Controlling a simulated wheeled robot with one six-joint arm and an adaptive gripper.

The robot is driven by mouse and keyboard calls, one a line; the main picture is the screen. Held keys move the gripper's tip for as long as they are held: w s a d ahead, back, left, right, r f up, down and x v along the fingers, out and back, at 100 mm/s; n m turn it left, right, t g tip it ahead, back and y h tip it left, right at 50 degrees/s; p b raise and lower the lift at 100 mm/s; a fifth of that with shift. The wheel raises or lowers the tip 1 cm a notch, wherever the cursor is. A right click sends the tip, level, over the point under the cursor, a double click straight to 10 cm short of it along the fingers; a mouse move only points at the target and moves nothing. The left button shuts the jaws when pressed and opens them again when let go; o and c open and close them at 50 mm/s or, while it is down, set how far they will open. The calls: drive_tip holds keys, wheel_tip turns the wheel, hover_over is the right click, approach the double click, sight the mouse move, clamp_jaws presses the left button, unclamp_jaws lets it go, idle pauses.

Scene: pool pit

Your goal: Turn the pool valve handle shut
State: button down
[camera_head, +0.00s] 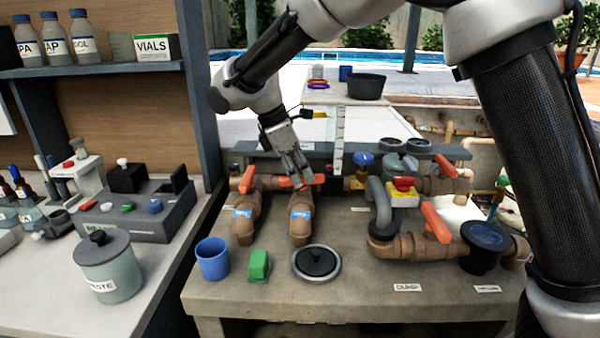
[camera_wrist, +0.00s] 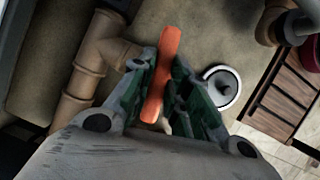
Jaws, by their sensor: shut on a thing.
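An orange-red valve handle (camera_head: 312,180) sits on top of a brown pipe elbow (camera_head: 300,220) with a blue label, in the middle left of the stone bench. My gripper (camera_head: 303,186) reaches down onto this handle from above and is shut on it. In the wrist view the handle (camera_wrist: 163,75) lies lengthwise between the two green-padded fingers of my gripper (camera_wrist: 163,88), its far end sticking out beyond them. The fingers hide part of the handle, and the valve stem under it cannot be seen clearly.
Another orange handle (camera_head: 247,180) is close on the left. More handles stand to the right (camera_head: 436,222), with a grey curved pipe (camera_head: 380,207). A blue cup (camera_head: 212,259), green block (camera_head: 259,265) and round lid (camera_head: 316,263) lie in front.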

drive_tip(key=shift+m+g, duration=0.5)
drive_tip(key=shift+m, duration=0.6)
drive_tip(key=c, duration=1.4)
unclamp_jaws()
drive_tip(key=shift+o, duration=0.2)
drive_tip(key=v, duration=1.2)
drive_tip(key=shift+w+a+m, duration=0.15)
drive_tip(key=shift+m, duration=0.15)
